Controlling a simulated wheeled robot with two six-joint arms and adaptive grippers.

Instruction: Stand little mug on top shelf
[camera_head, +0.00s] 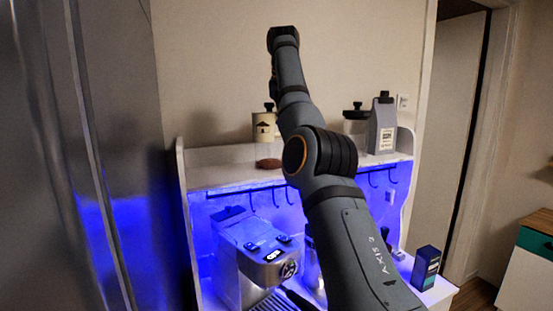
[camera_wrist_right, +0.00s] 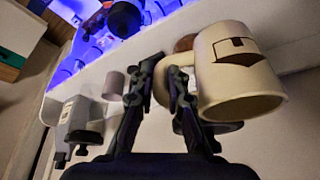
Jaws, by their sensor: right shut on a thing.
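The little mug (camera_head: 263,128) is cream with a dark house-like mark and shows upright in the head view, in front of the wall above the top shelf (camera_head: 225,176). In the right wrist view, which is turned over, the mug (camera_wrist_right: 240,85) is large and close, beside my right gripper (camera_wrist_right: 163,72). The gripper is shut on the mug, seemingly at its handle side; the exact grip is partly hidden by the fingers. I cannot tell whether the mug's base touches the shelf. My left gripper is not in view.
A brown oval object (camera_head: 268,163) lies on the shelf below the mug. A dark-lidded jar (camera_head: 356,122) and a grey bag (camera_head: 382,125) stand at the shelf's right end. An espresso machine (camera_head: 255,258) and a dark blue box (camera_head: 425,268) are below. The shelf's left part is clear.

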